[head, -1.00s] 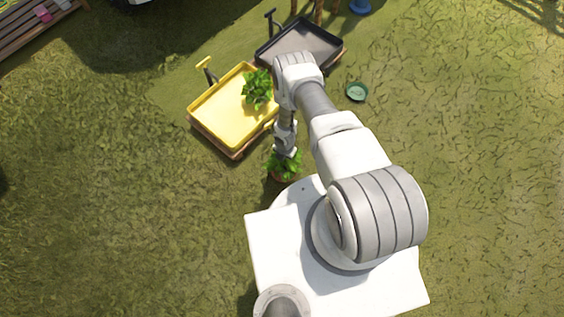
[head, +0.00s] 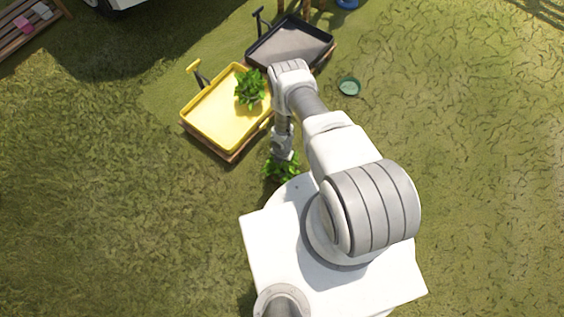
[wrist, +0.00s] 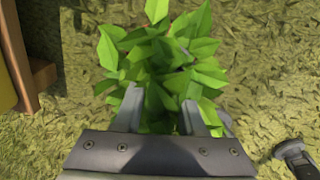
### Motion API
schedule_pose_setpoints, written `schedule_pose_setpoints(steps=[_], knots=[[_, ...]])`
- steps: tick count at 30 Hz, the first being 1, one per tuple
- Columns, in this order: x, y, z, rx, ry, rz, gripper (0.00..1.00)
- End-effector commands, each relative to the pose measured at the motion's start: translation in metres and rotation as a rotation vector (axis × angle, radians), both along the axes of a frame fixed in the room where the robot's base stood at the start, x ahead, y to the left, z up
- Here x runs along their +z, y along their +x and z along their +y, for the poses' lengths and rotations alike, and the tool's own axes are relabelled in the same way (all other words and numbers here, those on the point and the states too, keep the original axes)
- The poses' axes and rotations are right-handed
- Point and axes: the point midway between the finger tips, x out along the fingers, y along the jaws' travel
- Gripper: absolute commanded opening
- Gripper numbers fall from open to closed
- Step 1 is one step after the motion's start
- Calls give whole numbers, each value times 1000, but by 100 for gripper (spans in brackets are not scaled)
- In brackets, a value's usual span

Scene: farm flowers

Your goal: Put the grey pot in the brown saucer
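My gripper (wrist: 164,112) points down over a leafy green plant (wrist: 165,55), with its two fingers spread among the leaves. The plant also shows in the head view (head: 282,167), below my wrist and close to my base. Leaves hide its pot and the fingertips, so I cannot tell whether the fingers touch a pot. Another leafy plant (head: 249,90) stands in the yellow wagon; its pot is hidden too. I cannot make out the grey pot or the brown saucer in the current views.
The yellow wagon (head: 205,122) stands left of my arm; its edge shows in the wrist view (wrist: 5,85). A black wagon (head: 318,47) is behind it. A small green dish (head: 349,86) lies on the grass to the right. Grass at both sides is open.

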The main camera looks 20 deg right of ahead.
Motion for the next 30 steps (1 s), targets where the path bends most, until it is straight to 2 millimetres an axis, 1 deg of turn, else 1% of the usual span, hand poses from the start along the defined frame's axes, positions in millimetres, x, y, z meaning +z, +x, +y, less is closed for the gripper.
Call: schedule_pose_setpoints(steps=[8,11,18,21,25,30], knots=[[3,0,0,0,-1,1,39],[18,1,0,0,-1,-1,39],[72,1,0,2,-1,-1,39],[92,1,0,1,-1,-1,39],[111,1,0,1,0,-1,39],[122,0,0,0,-1,-1,39]])
